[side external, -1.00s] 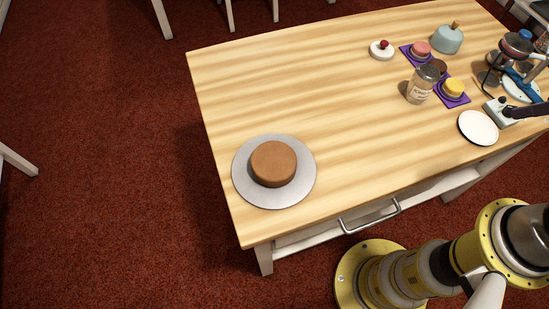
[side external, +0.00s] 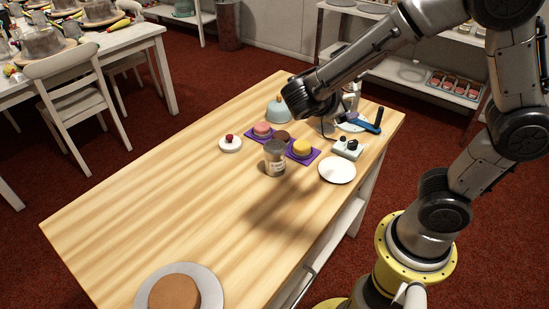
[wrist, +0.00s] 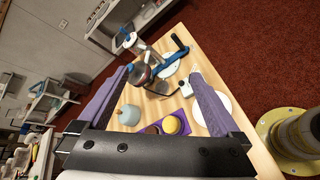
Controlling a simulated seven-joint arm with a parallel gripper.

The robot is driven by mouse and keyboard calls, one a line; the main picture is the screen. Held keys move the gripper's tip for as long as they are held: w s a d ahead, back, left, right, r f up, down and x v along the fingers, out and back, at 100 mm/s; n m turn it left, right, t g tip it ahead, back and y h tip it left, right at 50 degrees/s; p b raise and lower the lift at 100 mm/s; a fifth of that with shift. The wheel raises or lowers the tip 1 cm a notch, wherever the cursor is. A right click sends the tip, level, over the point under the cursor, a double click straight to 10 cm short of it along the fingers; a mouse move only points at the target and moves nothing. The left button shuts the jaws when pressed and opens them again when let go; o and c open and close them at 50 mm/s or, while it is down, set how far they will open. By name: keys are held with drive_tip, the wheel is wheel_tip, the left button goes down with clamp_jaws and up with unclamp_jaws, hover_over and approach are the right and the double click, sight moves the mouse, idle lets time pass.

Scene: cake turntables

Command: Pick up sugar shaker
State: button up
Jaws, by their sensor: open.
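The sugar shaker, a clear jar with a label and a grey-brown lid (side external: 275,158), stands upright on the wooden table in the side view, in front of the purple mats. I cannot make it out in the wrist view. My gripper (wrist: 158,72) shows in the wrist view with its two purple-grey fingers wide apart and nothing held between them. In the side view my arm's dark end is above the table's far part, beyond and above the shaker; the fingers cannot be made out there.
Purple mats with a pink cake (side external: 262,129) and a yellow cake (side external: 302,147) lie behind the shaker. A white plate (side external: 337,170) is at its right, a blue dome (side external: 279,108) behind. A blue-handled tool (side external: 368,124) lies far right. The table's left middle is clear.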

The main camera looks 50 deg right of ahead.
drive_tip(key=w+a+f+n+t+h, duration=0.3)
drive_tip(key=w+a+f+n+t, duration=0.15)
drive_tip(key=w+n, duration=0.2)
drive_tip(key=n+t+y, duration=0.3)
drive_tip(key=n+t, duration=0.5)
drive_tip(key=n, duration=0.3)
approach(275, 157)
drive_tip(key=x, duration=0.2)
drive_tip(key=shift+w+d+r+g, duration=0.1)
drive_tip(key=shift+d+r+g, duration=0.05)
drive_tip(key=shift+d+g, duration=0.15)
drive_tip(key=shift+a, duration=0.15)
drive_tip(key=x, duration=0.8)
drive_tip(key=shift+w, duration=0.25)
drive_tip(key=x, duration=0.4)
drive_tip(key=shift+s+d+r, duration=0.1)
drive_tip(key=shift+d+r, duration=0.15)
drive_tip(key=shift+r, duration=0.1)
drive_tip(key=shift+w+d, duration=0.35)
drive_tip(key=shift+w, duration=0.1)
drive_tip(key=c, duration=1.5)
